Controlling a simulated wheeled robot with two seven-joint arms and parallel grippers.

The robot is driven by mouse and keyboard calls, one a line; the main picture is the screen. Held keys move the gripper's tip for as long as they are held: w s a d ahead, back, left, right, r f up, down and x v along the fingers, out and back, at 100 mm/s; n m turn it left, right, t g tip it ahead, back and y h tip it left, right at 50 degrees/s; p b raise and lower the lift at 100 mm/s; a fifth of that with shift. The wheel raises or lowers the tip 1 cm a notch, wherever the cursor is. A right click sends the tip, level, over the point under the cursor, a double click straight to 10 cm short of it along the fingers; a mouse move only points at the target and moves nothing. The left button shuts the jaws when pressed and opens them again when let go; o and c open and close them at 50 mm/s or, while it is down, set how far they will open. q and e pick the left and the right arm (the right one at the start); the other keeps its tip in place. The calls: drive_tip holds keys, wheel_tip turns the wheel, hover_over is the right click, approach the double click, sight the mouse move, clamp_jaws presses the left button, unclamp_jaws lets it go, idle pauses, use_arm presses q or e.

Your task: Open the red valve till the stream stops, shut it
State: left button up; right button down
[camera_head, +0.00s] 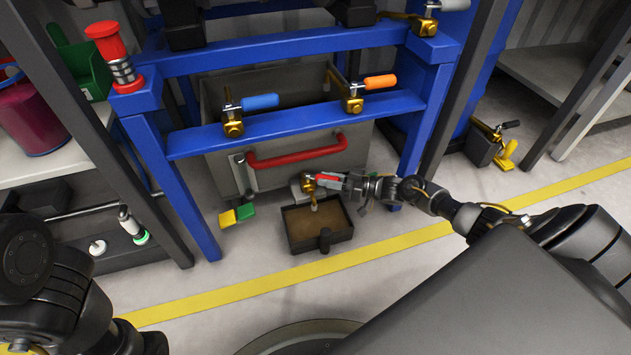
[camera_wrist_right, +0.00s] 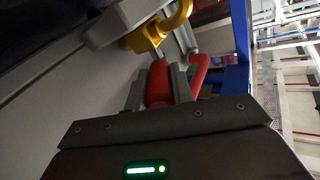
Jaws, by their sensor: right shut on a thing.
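The red valve handle (camera_head: 328,180) sits on a brass valve body (camera_head: 308,184) low on the front of the grey tank (camera_head: 285,180). My right gripper (camera_head: 343,183) reaches it from the right and is shut on the handle. In the right wrist view the red handle (camera_wrist_right: 159,82) lies between the two fingers, with the brass body (camera_wrist_right: 158,30) beyond. A short narrow shape hangs below the valve over the dark drip tray (camera_head: 334,240), which holds brown liquid. I cannot tell if this is a stream or a spout. My left gripper is out of view.
A red bar (camera_head: 298,152) crosses the tank above the valve. Valves with blue (camera_head: 260,101) and orange (camera_head: 380,82) handles sit on the blue frame (camera_head: 290,122).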

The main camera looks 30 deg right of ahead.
drive_tip(key=c, duration=1.2)
unclamp_jaws()
drive_tip(key=shift+p+v, duration=2)
drive_tip(key=shift+v, duration=3.5)
